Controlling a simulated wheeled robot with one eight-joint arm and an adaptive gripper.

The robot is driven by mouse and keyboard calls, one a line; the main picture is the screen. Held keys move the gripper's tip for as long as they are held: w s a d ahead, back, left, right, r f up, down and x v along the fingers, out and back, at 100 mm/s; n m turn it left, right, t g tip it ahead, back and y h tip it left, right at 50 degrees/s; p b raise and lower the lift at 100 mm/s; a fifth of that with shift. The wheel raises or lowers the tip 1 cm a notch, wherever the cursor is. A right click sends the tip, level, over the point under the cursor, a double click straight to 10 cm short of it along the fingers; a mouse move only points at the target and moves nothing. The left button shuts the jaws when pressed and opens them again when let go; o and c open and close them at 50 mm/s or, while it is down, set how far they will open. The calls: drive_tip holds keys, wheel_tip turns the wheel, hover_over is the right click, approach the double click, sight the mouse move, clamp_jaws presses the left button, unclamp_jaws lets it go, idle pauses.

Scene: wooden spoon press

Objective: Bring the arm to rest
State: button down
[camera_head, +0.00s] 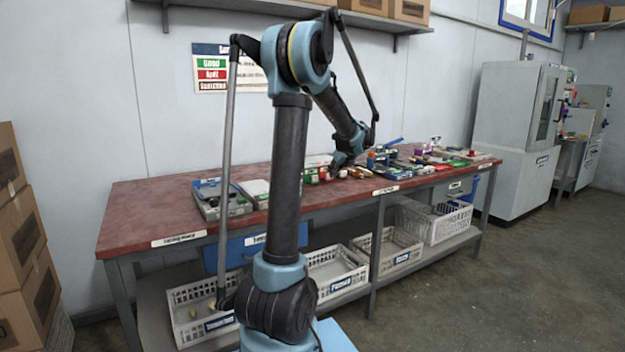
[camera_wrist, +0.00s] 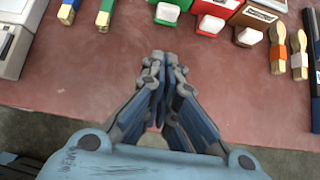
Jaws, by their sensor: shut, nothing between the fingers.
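My gripper shows in the wrist view (camera_wrist: 161,62), with its two fingers together and nothing between them. It hangs over the bare red front part of the workbench (camera_wrist: 70,85). In the head view my arm reaches up, bends over and comes down to the red bench (camera_head: 150,205). The gripper end (camera_head: 338,168) is small there, near the items on the bench, and its fingertips are hard to make out. In the wrist view the fingertips are apart from the items along the far side. The height above the bench is hard to tell.
Baskets (camera_head: 340,272) sit on the lower shelf. Cardboard boxes (camera_head: 22,240) are stacked at left, and a grey cabinet (camera_head: 505,130) stands at right. Floor at right is clear.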

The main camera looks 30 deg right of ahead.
drive_tip(key=s+a+n+g, duration=0.1)
drive_tip(key=s+a+n, duration=0.35)
drive_tip(key=a, duration=0.65)
drive_tip(key=s+a+f+n+g+y, duration=0.15)
drive_tip(key=s+a+n, duration=0.35)
drive_tip(key=a, duration=0.5)
drive_tip(key=s+a+n+g, duration=0.1)
drive_tip(key=s+a+n, duration=0.2)
drive_tip(key=a+n, duration=0.6)
drive_tip(key=s+a+f+n+g, duration=0.1)
drive_tip(key=s+a+f+n, duration=0.3)
drive_tip(key=s, duration=0.4)
drive_tip(key=s+a+f+n+g+h, duration=0.1)
drive_tip(key=s+a+f+n, duration=0.3)
drive_tip(key=s+n, duration=0.3)
drive_tip(key=s+a+f+n+g+h, duration=0.1)
drive_tip(key=s+a+f+n, duration=0.4)
drive_tip(key=s, duration=0.4)
drive_tip(key=shift+a+n, duration=0.35)
drive_tip(key=shift+a, duration=0.25)
drive_tip(key=shift+f, duration=0.1)
